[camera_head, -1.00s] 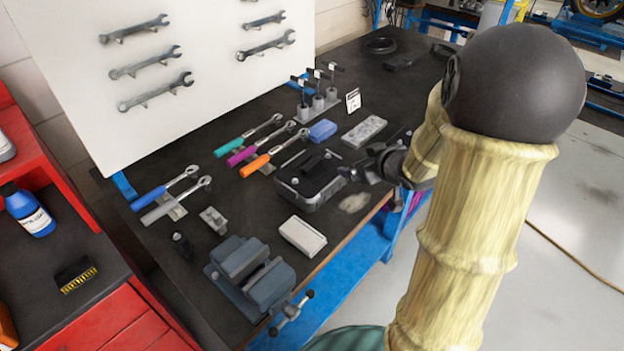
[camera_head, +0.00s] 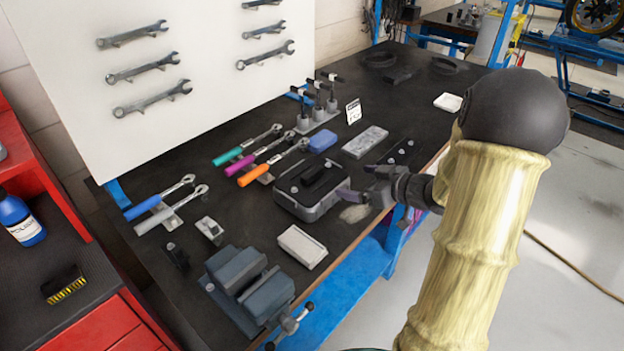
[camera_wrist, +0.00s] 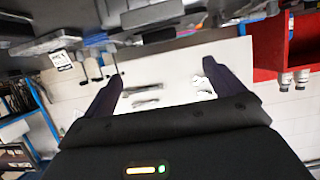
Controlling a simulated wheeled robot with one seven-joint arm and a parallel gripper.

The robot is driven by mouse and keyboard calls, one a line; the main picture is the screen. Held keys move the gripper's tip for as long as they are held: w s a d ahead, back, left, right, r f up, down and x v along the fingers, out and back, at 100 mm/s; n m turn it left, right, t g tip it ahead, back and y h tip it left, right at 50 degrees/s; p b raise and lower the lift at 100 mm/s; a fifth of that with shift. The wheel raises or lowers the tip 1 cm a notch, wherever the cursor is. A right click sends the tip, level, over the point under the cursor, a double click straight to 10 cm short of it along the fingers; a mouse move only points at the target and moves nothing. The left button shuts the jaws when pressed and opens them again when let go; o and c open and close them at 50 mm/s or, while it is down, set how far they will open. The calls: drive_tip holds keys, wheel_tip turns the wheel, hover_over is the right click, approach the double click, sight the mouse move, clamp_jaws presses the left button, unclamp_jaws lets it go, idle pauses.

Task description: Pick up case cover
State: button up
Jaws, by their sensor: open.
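A grey and black case (camera_head: 309,196) with a raised black piece (camera_head: 318,172) on top sits mid-bench. I cannot tell for sure which part is the case cover. My gripper (camera_head: 360,188) is open and empty, close to the case's right side; one finger overlaps its edge in the head view, and contact cannot be judged. In the wrist view my two fingers (camera_wrist: 163,88) stand wide apart with nothing between them. The bench and its items are at the top of that view.
A pale box (camera_head: 302,246) and a vise (camera_head: 248,287) are in front. Coloured-handle ratchets (camera_head: 262,162) lie left. The wrench board (camera_head: 215,60) stands behind the bench.

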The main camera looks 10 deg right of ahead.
approach(314, 173)
drive_tip(key=x, duration=0.4)
drive_tip(key=shift+p, duration=0.3)
drive_tip(key=shift+f, duration=0.1)
drive_tip(key=p+x, duration=0.1)
drive_tip(key=x, duration=0.4)
drive_tip(key=shift+w, duration=0.1)
drive_tip(key=c, duration=1.4)
wheel_tip(314, 173, up, 10)
drive_tip(key=shift+r, duration=0.1)
